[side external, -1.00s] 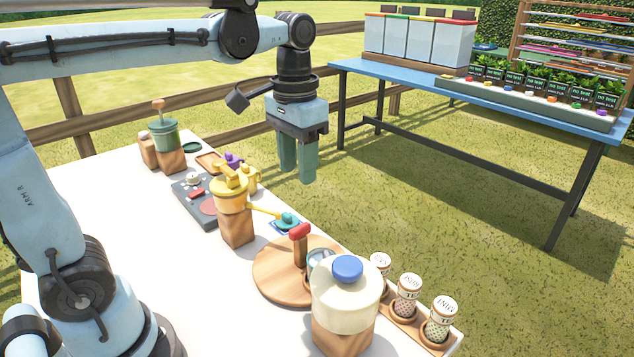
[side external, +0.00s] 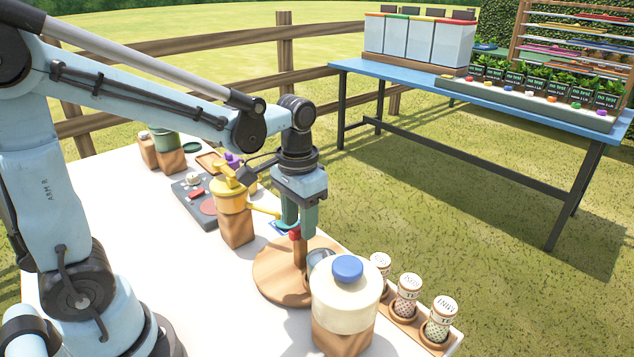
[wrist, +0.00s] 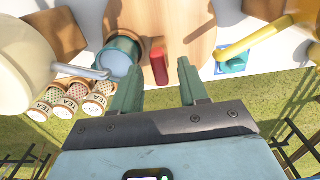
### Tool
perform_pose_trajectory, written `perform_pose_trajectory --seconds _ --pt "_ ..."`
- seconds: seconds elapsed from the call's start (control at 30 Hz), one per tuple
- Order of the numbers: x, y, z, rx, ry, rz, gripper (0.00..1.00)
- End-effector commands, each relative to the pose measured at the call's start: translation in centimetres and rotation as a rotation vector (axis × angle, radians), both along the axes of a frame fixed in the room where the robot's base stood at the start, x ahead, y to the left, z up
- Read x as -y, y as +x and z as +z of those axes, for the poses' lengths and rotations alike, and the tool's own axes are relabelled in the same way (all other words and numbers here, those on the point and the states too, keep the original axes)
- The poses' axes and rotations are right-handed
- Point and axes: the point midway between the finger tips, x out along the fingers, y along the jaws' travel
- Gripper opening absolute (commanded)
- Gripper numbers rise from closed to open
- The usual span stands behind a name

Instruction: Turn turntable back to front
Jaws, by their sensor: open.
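The round wooden turntable (side external: 268,284) lies on the white table, partly behind the cream jar. A post with a red grip (side external: 295,236) stands up from it. In the wrist view the red grip (wrist: 159,66) lies just ahead of and between my two green fingers. My gripper (side external: 299,230) points down over the turntable; the fingers are apart with nothing held. In the wrist view my gripper (wrist: 158,80) shows a clear gap. A teal cup (wrist: 122,56) stands on the turntable beside the left finger. Whether a finger touches the grip I cannot tell.
A cream jar with a blue knob (side external: 346,293) stands close in front. A yellow pot (side external: 232,197) on a wooden block has its spout near my gripper. Several labelled shakers (side external: 408,296) line the table's right edge. A blue table (side external: 480,92) stands behind.

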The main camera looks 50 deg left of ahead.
Motion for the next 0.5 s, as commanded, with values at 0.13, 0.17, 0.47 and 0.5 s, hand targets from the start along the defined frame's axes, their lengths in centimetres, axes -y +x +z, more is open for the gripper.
perform_pose_trajectory --seconds 0.13,0.17,0.47,0.5 --pt "0.00 0.00 -0.50 0.000 0.000 0.000 0.44" --pt "0.00 0.00 -0.53 0.000 0.000 0.000 0.44" --pt "0.00 -0.01 -0.53 0.000 0.000 0.000 0.33" --pt "0.00 -0.01 -0.53 0.000 0.000 0.000 0.27"
